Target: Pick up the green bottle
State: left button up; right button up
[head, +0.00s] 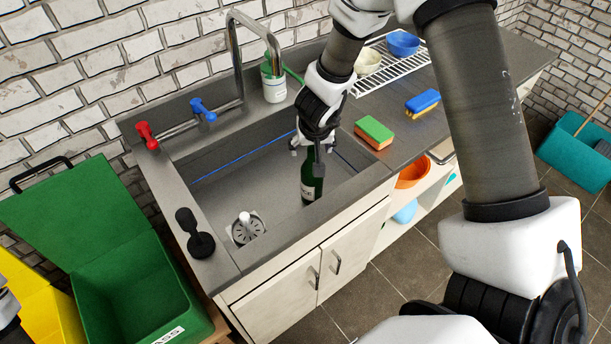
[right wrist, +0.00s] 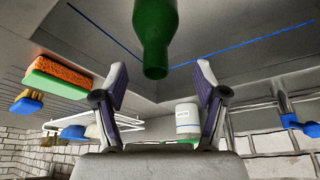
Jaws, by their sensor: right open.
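The green bottle (head: 308,188) is dark green with a pale label and stands in the sink basin (head: 225,180), near its front right side. My right gripper (head: 311,150) is over the bottle's top and hides its neck. In the right wrist view the bottle (right wrist: 155,35) shows its neck and mouth, pointing toward the gripper. My right gripper (right wrist: 162,76) is open there, with one finger on each side of the bottle's mouth and a gap on both sides. My left gripper is not clearly visible; only a piece of my left arm shows at the head view's left edge.
A tall faucet (head: 236,50) and a soap bottle (head: 273,82) stand behind the basin. A green-orange sponge (head: 373,132), a brush (head: 422,103) and a dish rack (head: 395,70) are on the right counter.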

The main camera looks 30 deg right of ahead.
jog(key=shift+s+d+f, duration=0.2)
jog(key=shift+s+f, duration=0.05)
jog(key=shift+f, duration=0.15)
jog(key=x, duration=0.2)
jog(key=b+x, duration=0.1)
jog(key=x, duration=0.1)
jog(key=shift+w+f+b, duration=0.3)
jog(key=shift+w, duration=0.05)
jog(key=shift+w+d+f, duration=0.1)
jog(key=shift+w, duration=0.15)
jog(key=shift+s+r, duration=0.25)
jog(key=shift+c, duration=1.3)
jog(key=shift+s+r, duration=0.1)
jog(key=shift+s, duration=0.05)
jog(key=c, duration=0.6)
pick_arm(q)
jog(key=shift+s+f, duration=0.2)
jog(key=shift+f, duration=0.65)
pick_arm(e)
grip_shut()
